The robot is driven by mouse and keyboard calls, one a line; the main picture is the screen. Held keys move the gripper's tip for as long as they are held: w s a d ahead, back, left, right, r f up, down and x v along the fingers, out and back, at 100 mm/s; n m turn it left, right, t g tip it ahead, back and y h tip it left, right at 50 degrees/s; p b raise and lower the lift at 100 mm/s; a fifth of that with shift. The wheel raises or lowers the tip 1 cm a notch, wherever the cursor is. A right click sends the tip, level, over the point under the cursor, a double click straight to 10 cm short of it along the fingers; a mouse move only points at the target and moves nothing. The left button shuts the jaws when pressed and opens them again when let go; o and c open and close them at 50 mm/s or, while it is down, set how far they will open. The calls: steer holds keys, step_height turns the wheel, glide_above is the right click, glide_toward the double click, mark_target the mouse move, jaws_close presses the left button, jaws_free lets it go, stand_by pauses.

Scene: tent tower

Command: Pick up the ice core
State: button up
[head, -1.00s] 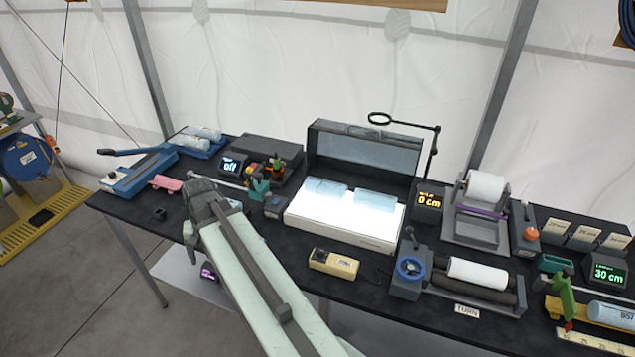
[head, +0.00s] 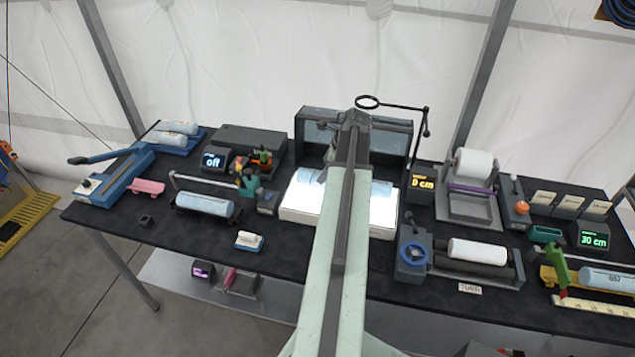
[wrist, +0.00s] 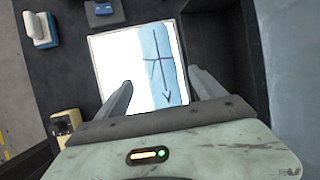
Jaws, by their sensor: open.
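A pale blue ice core (wrist: 163,45) with a dark line and arrow drawn on it lies on a lit white light box (wrist: 115,65) in the wrist view. My gripper (wrist: 160,84) is open and empty, its fingers on either side of the core's near part. The height of the fingers above the core is hard to tell. In the head view, parts of blue core (head: 309,177) show on the light box (head: 300,206) on both sides of my arm, which hides the middle. My gripper's end (head: 347,122) is there above the box, its fingers unclear.
Other cores lie in a dark cradle (head: 204,205), in a blue tray (head: 175,142) and on a yellow measuring rack (head: 607,279). A magnifier (head: 368,102) stands behind the light box. A white-topped block (head: 250,240) is at front left.

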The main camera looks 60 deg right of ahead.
mark_target(320, 173)
steer(key=b+x, duration=0.4)
steer(key=x, duration=0.2)
steer(key=shift+f+b, duration=0.2)
steer(key=shift+b, duration=0.2)
steer(key=shift+s+r, duration=0.1)
steer(key=shift+r, duration=0.1)
jaws_close()
steer(key=shift+r+p, duration=0.1)
steer(key=shift+p, duration=0.2)
step_height(320, 173, up, 10)
steer(key=p, duration=1)
steer(key=shift+a, duration=0.1)
